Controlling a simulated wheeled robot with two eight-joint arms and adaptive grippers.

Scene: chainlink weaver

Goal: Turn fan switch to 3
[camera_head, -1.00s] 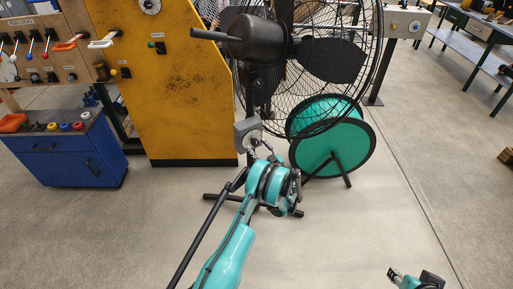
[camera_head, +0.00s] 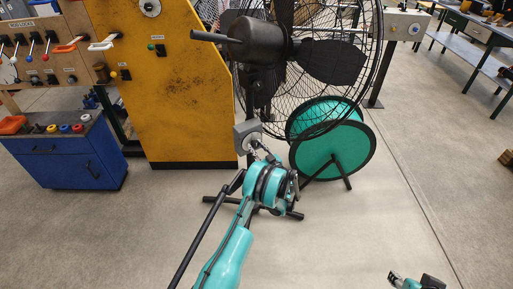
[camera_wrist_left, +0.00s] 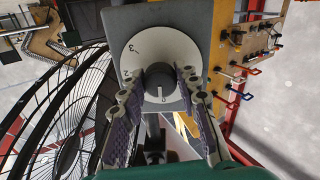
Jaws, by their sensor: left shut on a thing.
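The fan switch is a grey box (camera_head: 243,137) on the stand of the black fan (camera_head: 255,40). In the left wrist view its white dial (camera_wrist_left: 150,45) shows a 3 at the upper left, a 2 at the left and a 0 at the bottom. The dark round knob (camera_wrist_left: 159,77) sits at the dial's middle, with its pointer mark down towards the 0. My left gripper (camera_wrist_left: 160,88) is shut on the knob, one finger on each side. My right gripper (camera_head: 393,276) is at the bottom right of the head view, far from the switch; its fingers are too small to read.
A yellow machine (camera_head: 185,90) and a blue cabinet (camera_head: 70,165) stand to the left. The fan's dark feet (camera_head: 295,215) spread on the floor near my left arm. Open floor (camera_head: 400,190) lies to the right.

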